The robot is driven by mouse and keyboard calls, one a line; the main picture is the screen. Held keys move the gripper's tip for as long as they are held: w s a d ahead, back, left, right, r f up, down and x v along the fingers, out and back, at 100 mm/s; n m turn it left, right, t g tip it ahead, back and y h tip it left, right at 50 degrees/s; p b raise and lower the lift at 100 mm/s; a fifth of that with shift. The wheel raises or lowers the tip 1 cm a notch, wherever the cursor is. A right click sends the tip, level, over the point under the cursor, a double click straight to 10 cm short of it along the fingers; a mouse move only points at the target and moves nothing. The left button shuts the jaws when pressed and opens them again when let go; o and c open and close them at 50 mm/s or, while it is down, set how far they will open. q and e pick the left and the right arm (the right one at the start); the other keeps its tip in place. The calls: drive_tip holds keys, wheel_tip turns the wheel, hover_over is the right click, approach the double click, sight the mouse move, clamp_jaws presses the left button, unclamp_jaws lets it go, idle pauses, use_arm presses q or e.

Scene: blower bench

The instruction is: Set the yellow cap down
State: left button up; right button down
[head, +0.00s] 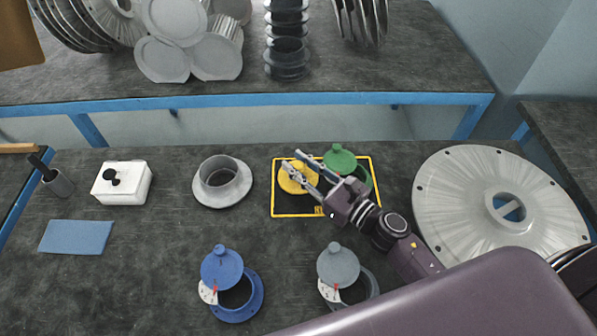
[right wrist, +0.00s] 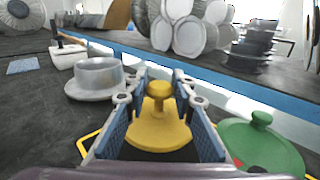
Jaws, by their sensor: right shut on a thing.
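The yellow cap (head: 291,184) is a round disc with a knob. In the head view it is at the left part of a black mat with a yellow border (head: 320,215). My right gripper (head: 292,160) is shut on the yellow cap, which shows between its fingers in the right wrist view (right wrist: 158,132). The fingers hide part of the cap. I cannot tell whether its underside touches the mat. The green cap (head: 340,158) is at the mat's far right part, by a green ring (head: 367,178). My left gripper is not in view.
A grey flanged ring (head: 222,193) stands left of the mat. Nearer are a blue cap (head: 221,268) and a grey cap (head: 338,265), each leaning at a flanged ring. A large grey disc (head: 455,200) lies right. A white box (head: 122,190) and blue cloth (head: 75,237) are left.

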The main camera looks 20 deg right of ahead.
wheel_tip(320, 180, down, 2)
drive_tip(key=shift+f, duration=0.1)
drive_tip(key=shift+f+b, duration=0.25)
drive_tip(key=shift+b, duration=0.15)
drive_tip(key=c, duration=1.6)
unclamp_jaws()
drive_tip(key=shift+r, duration=0.1)
